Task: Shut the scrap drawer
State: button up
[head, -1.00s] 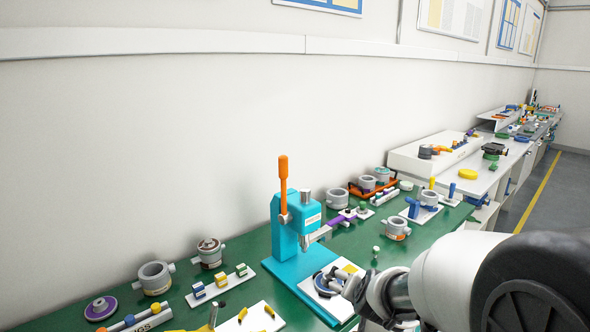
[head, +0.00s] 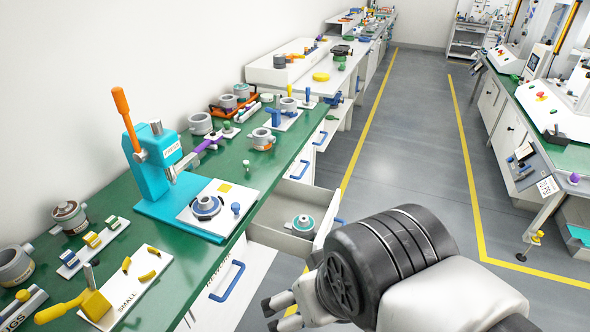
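The scrap drawer (head: 268,233) is pulled out from the front of the green-topped bench, in the middle of the head view. It is a light grey box. A round grey part with a teal ring (head: 303,223) lies inside it. Its front panel (head: 325,215) faces the aisle, and only a bit of its blue handle (head: 340,221) shows past my arm. My gripper (head: 272,315) is low in the picture, nearer the camera than the drawer, and looks apart from it. Its two fingers point left with a gap between them, and nothing shows between them.
A teal press (head: 160,165) with an orange lever stands on the green bench top (head: 262,180) above the drawer. Cupboard doors with blue handles (head: 228,281) lie beside the drawer. The grey floor aisle (head: 410,130) to the right is clear, up to another bench (head: 520,110).

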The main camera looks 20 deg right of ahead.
aim_at(289, 199)
jog(key=k+l+z, duration=0.1)
jog(key=l+z, duration=0.4)
jog(key=i+j, duration=0.1)
jog(key=i, duration=0.35)
jog(key=i+j+u, duration=0.15)
jog(key=i, duration=0.35)
